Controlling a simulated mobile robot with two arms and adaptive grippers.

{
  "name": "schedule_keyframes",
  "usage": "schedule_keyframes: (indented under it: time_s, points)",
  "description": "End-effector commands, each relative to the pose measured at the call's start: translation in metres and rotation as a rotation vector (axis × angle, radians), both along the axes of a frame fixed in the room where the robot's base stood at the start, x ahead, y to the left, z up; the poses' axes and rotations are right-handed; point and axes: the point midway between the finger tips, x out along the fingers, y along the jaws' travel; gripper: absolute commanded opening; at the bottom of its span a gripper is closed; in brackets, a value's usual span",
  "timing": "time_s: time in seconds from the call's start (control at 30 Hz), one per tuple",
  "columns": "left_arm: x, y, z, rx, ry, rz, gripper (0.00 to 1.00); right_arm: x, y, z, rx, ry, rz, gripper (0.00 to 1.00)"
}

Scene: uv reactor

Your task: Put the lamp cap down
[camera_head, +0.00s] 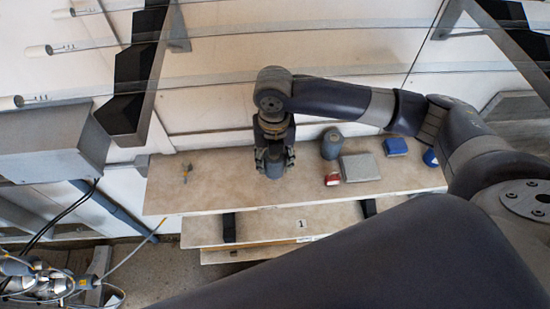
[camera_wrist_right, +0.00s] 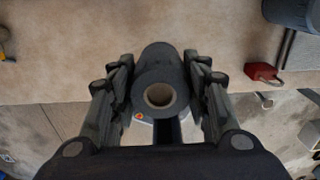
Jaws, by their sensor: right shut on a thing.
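My right gripper (camera_head: 274,158) is shut on the lamp cap (camera_head: 275,173), a dark grey round piece, over the front middle part of the upper shelf. In the right wrist view the lamp cap (camera_wrist_right: 159,80) sits between both fingers of the gripper (camera_wrist_right: 158,82), with a pale round hole facing the camera. I cannot tell whether the cap touches the shelf (camera_head: 220,180). My left gripper does not show.
Right of the gripper stand a grey cylinder (camera_head: 331,143), a red padlock-like item (camera_head: 332,179), a grey flat box (camera_head: 360,167) and blue items (camera_head: 395,146). A small yellow-grey item (camera_head: 186,172) lies left. The shelf between it and the gripper is clear. Long glass tubes (camera_head: 220,33) run above.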

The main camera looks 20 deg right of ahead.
Motion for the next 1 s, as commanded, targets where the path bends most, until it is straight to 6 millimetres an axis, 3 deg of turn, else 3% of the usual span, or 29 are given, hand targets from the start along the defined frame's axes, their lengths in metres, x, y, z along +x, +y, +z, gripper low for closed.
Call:
schedule_keyframes:
  time_s: [0.13,0.27,0.5,0.8,0.83,0.9,1.0]
  points:
    - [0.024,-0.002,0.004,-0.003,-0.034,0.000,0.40,0.012,-0.008,-0.001,0.000,0.000,0.000,0.10]
    - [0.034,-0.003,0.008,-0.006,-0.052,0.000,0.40,0.013,-0.008,-0.008,0.001,0.003,0.001,0.10]
    - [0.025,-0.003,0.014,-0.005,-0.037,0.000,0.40,0.012,-0.008,-0.036,-0.001,0.001,0.002,0.10]
    - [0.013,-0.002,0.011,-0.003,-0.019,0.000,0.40,0.012,-0.008,-0.039,0.000,0.000,0.002,0.10]
    - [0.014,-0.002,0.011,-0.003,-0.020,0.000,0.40,0.012,-0.008,-0.039,0.000,0.000,0.002,0.48]
    - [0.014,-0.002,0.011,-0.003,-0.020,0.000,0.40,0.012,-0.008,-0.039,0.000,0.000,0.002,0.64]
    - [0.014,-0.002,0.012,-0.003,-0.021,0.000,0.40,0.012,-0.008,-0.039,0.000,0.000,0.002,0.64]
